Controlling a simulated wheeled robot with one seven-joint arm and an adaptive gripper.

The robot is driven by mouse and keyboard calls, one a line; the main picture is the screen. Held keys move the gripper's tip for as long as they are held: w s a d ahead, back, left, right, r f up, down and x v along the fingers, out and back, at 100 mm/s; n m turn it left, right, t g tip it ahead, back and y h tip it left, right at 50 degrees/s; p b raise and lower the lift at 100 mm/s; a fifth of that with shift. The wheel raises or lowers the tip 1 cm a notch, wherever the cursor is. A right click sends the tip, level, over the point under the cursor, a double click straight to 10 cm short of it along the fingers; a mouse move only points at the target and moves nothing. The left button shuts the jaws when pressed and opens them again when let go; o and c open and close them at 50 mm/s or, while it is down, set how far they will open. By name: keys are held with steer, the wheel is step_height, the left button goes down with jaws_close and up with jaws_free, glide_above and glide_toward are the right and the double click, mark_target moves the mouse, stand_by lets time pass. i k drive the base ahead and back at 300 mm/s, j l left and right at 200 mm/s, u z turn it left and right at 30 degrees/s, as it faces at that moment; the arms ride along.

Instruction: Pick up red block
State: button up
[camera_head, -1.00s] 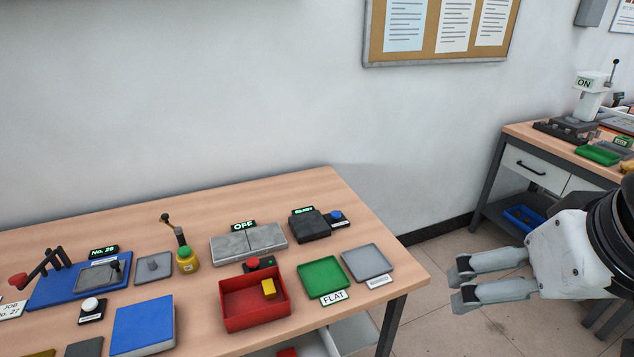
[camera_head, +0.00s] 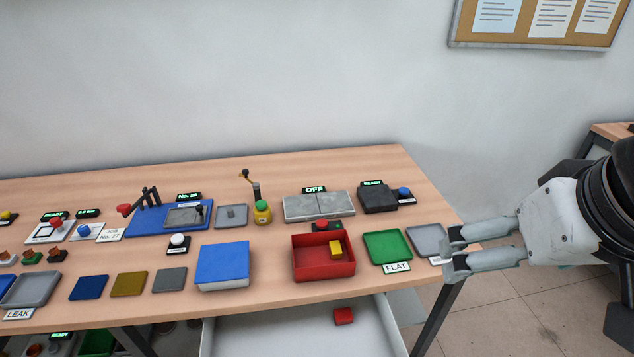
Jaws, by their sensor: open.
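A red block (camera_head: 344,316) lies in the open white drawer (camera_head: 270,335) below the table's front edge, toward the drawer's right side. My gripper (camera_head: 447,254) is at the right, its two fingers pointing left and apart with nothing between them. In the picture it lies to the right of and above the red block, overlapping the table's right corner and a grey tray.
On the table (camera_head: 260,284), a red bin (camera_head: 323,276) holds a yellow block (camera_head: 336,248). A green tray (camera_head: 387,247), a grey tray (camera_head: 426,240) and a blue box (camera_head: 222,266) stand near it. The table's front edge overhangs the drawer's back.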

mark_target(343, 316)
steer(key=u, duration=0.35)
steer(key=k, duration=0.95)
steer(key=i+j+z, duration=0.1)
steer(key=j, duration=0.25)
steer(key=i+j+z, duration=0.1)
steer(key=i+j, duration=0.15)
steer(key=i+j+z, duration=0.1)
steer(key=j, duration=0.35)
steer(key=i+j+z, duration=0.1)
steer(key=i+j, duration=0.15)
steer(key=i+j+z, duration=0.1)
steer(key=j, duration=0.4)
steer(key=i+j+z, duration=0.1)
steer(key=j, duration=0.3)
steer(key=i, duration=0.05)
